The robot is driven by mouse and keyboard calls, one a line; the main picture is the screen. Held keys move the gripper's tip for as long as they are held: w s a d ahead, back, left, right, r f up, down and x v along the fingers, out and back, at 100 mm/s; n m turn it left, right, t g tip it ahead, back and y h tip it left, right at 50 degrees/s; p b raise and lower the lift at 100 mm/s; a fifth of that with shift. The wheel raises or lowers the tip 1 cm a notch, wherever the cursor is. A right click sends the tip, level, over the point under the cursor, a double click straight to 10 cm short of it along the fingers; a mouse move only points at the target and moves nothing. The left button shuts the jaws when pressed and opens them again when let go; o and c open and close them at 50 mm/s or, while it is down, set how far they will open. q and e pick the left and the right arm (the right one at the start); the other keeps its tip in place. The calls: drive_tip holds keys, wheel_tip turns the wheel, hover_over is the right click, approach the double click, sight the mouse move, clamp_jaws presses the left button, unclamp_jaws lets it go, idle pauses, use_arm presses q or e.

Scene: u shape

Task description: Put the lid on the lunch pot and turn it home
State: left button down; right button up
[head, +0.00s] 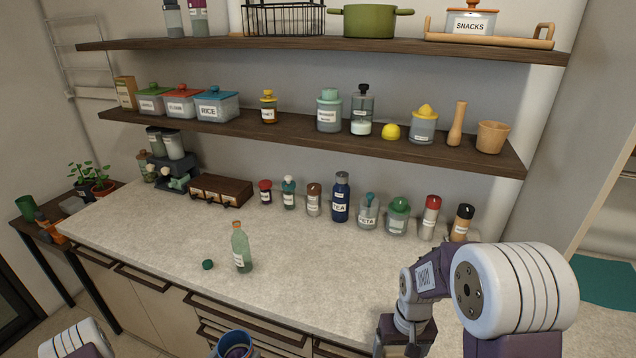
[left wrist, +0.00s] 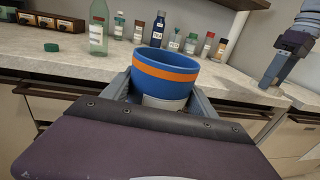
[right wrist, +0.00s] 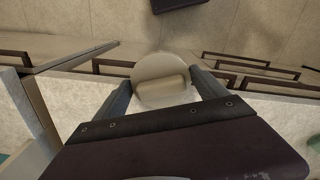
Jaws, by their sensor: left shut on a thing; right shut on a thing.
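The lunch pot is a blue cup with an orange band (left wrist: 165,70). It fills the middle of the left wrist view, and its rim shows at the bottom edge of the head view (head: 234,338). My left gripper (left wrist: 161,92) is shut on the pot's sides and holds it upright in front of the counter, with its mouth uncovered. The lid, pale cream and round with a raised bar (right wrist: 162,78), shows in the right wrist view. My right gripper (right wrist: 163,90) is shut on the lid, apart from the pot. The lid is not visible in the head view.
The counter (head: 330,270) has free room at its front. A green bottle (head: 241,250) and a small green cap (head: 207,265) stand on it. Several jars, including a blue TEA bottle (head: 341,200), line the back under two shelves. Drawer handles (head: 148,279) jut from the counter front.

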use_arm(q)
drive_tip(key=shift+d+r+h, duration=0.25)
drive_tip(key=shift+d+h, duration=0.05)
use_arm(e)
drive_tip(key=shift+w, duration=0.1)
use_arm(q)
drive_tip(key=w+d+f+m+g+h, duration=0.1)
drive_tip(key=d+m+g+h, duration=0.7)
drive_tip(key=d, duration=0.6)
drive_tip(key=shift+w+d+f+g, duration=0.3)
drive_tip(key=shift+f+g, duration=0.05)
drive_tip(key=shift+g, duration=0.45)
use_arm(e)
drive_tip(key=w+a+r+n, duration=0.1)
drive_tip(key=a+r+n, duration=0.3)
drive_tip(key=a, duration=0.7)
drive_tip(key=w+a+r+n, duration=0.1)
drive_tip(key=a+r+n, duration=0.3)
drive_tip(key=a, duration=0.7)
wheel_tip(320, 180, up, 3)
drive_tip(key=shift+a+f+n, duration=0.2)
drive_tip(key=shift+a+n, duration=0.1)
drive_tip(key=shift+n, duration=0.1)
